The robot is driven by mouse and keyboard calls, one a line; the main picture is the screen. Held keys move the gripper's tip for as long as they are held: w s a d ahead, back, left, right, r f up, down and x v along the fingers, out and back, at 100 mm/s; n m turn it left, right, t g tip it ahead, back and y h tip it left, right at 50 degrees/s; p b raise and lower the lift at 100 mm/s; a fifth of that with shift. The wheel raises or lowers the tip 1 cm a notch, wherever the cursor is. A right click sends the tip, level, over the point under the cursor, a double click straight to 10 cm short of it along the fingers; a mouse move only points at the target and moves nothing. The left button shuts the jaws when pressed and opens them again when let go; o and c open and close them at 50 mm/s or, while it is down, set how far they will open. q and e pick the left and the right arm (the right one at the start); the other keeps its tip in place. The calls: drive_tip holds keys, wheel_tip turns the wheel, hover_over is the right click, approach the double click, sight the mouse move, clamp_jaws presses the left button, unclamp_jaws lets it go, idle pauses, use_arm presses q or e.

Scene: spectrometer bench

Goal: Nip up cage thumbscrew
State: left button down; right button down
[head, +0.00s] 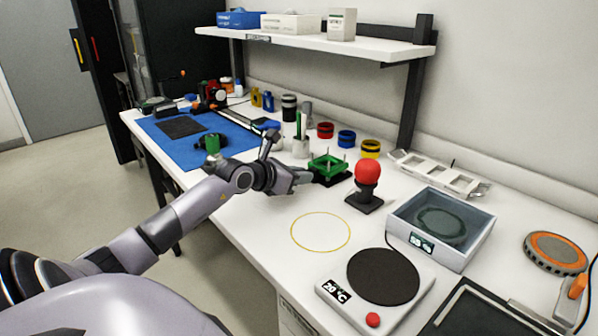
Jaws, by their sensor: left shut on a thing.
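A small green cage (327,163) with thin upright posts stands on a black base (333,180) on the white bench, near the middle of the head view. My left gripper (308,177) reaches in from the left and is at the near left side of the cage, low by its base. It is shut on a small part there, at the place of the cage thumbscrew. The thumbscrew itself is hidden by the fingers. My right gripper is not in view.
A red ball on a black stand (368,178) is close to the right of the cage. Behind are red (325,130), blue (346,138) and yellow (371,148) rings. A water bath (483,240) and hotplate (335,292) stand at right. The yellow-ringed area (320,213) is clear.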

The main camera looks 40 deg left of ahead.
use_arm(q)
drive_tip(key=shift+d+m+y, duration=0.1)
drive_tip(key=shift+m+y, duration=0.2)
drive_tip(key=shift+m, duration=0.2)
idle(0.3)
drive_tip(key=c, duration=1.4)
unclamp_jaws()
drive_tip(key=shift+o, duration=0.2)
drive_tip(key=shift+s, duration=0.1)
drive_tip(key=shift+b+v, duration=0.3)
drive_tip(key=shift+v, duration=3.25)
drive_tip(key=shift+f, duration=0.1)
